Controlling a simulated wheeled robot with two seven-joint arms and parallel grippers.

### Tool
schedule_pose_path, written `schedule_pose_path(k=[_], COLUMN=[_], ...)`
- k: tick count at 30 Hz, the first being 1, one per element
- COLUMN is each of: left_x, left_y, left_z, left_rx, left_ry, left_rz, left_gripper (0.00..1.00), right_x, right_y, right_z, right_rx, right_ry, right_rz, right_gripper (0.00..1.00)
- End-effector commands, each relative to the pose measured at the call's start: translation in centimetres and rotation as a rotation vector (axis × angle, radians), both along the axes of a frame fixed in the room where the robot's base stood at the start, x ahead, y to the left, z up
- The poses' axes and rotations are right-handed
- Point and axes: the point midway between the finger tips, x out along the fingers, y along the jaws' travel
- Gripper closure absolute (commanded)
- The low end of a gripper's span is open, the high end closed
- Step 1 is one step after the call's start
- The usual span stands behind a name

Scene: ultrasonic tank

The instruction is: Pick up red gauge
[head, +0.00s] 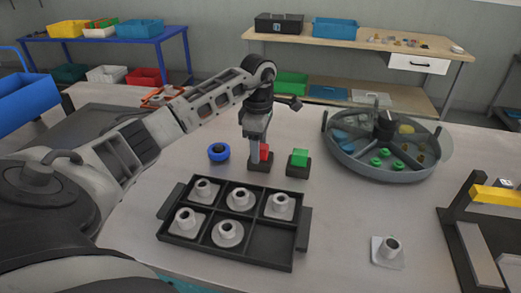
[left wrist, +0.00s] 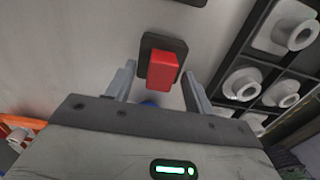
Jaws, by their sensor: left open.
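The red gauge (head: 264,152) is a red block on a dark square base, standing on the grey table behind the tray; my gripper partly hides it in the head view. In the left wrist view the red gauge (left wrist: 163,70) lies ahead, between the lines of my two fingers. My left gripper (head: 256,146) points down at the red gauge. In the left wrist view my left gripper (left wrist: 159,84) has its fingers apart, with a gap on each side of the red block. I cannot tell how far above the base the fingertips are. My right gripper is not in view.
A green gauge (head: 299,158) stands close to the right, a blue ring (head: 218,152) to the left. In front is a black tray (head: 271,258) with several white flanged parts. A round tank (head: 350,162) stands at right; a loose white part (head: 388,251) lies front right.

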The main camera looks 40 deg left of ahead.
Motion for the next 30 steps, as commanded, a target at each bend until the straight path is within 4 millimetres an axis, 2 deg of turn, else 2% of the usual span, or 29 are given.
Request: schedule_pose_path(k=[8, 13, 14, 24, 30], left_x=[0.0, 0.0, 0.0, 0.0, 0.1], left_y=[0.0, 0.0, 0.0, 0.0, 0.1], left_z=[-0.5, -0.4, -0.4, -0.2, 1.3], left_rx=[0.000, 0.000, 0.000, 0.000, 0.002], left_ry=[-0.001, 0.000, 0.000, -0.002, -0.005], left_rz=[0.000, 0.000, 0.000, 0.000, 0.000], left_gripper=[0.47, 0.92, 0.96, 0.96, 0.96], right_x=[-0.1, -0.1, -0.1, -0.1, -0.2], right_y=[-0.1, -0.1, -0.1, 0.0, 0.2], right_z=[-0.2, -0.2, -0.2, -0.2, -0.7], right_rx=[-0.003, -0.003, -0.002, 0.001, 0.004], right_ry=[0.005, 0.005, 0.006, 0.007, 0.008], right_rz=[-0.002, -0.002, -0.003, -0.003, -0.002], right_gripper=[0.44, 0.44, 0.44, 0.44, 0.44])
